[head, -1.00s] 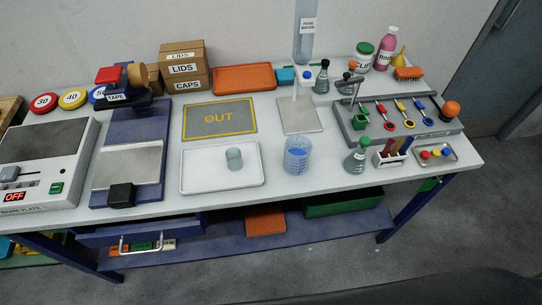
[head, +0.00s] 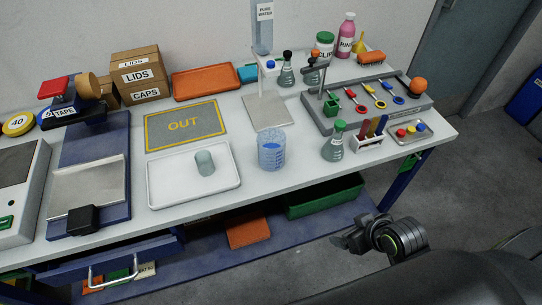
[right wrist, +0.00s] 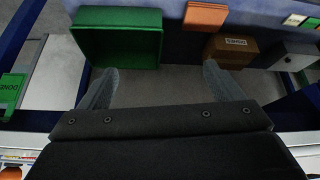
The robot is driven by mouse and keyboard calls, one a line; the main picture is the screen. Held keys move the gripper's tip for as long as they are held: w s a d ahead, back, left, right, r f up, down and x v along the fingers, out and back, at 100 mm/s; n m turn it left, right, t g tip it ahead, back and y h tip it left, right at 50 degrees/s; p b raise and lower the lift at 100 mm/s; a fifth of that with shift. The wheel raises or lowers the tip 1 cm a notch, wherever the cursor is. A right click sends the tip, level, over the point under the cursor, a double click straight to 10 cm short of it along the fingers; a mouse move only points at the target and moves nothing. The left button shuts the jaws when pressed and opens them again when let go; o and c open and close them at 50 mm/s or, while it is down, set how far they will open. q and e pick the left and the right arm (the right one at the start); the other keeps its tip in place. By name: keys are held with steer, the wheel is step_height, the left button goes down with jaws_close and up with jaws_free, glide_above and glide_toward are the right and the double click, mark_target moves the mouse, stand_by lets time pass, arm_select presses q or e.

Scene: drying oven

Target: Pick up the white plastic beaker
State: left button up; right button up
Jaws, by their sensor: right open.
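A translucent whitish-blue beaker (head: 271,153) with blue inside stands upright on the white bench, to the right of the white tray. It is the only thing that looks like the plastic beaker. My right gripper (head: 347,240) is in front of the bench, low and to the right of the beaker, and well apart from it. In the right wrist view the two grey fingers (right wrist: 160,84) are spread with nothing between them. The beaker is not visible in the right wrist view. My left gripper is not in view.
A white tray (head: 158,194) holding a small grey-green cylinder (head: 205,162) is left of the beaker. A green-capped flask (head: 333,146) and a stand plate (head: 268,113) are near it. Below are the blue shelf and a green bin (head: 325,197), also in the right wrist view (right wrist: 117,40).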

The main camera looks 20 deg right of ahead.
steer(key=w+a+r+n+t+y, duration=0.2)
steer(key=w+a+r+n+y, duration=0.1)
steer(key=w+r+n+y, duration=0.4)
steer(key=t+y, duration=0.2)
glide_toward(284, 154)
steer(key=p+x, duration=0.1)
steer(key=x, duration=0.3)
steer(key=p+x, duration=0.1)
steer(key=x, duration=0.3)
steer(key=shift+s+a, duration=0.15)
steer(key=shift+a, duration=0.25)
steer(key=p+x, duration=0.1)
steer(key=x, duration=0.3)
steer(key=shift+d, duration=0.2)
steer(key=shift+p+x, duration=0.3)
steer(key=shift+x, duration=0.5)
steer(key=shift+d+f, duration=0.1)
steer(key=shift+d, duration=0.05)
steer(key=shift+c, duration=0.2)
steer(key=c, duration=1.1)
steer(key=shift+c, duration=0.2)
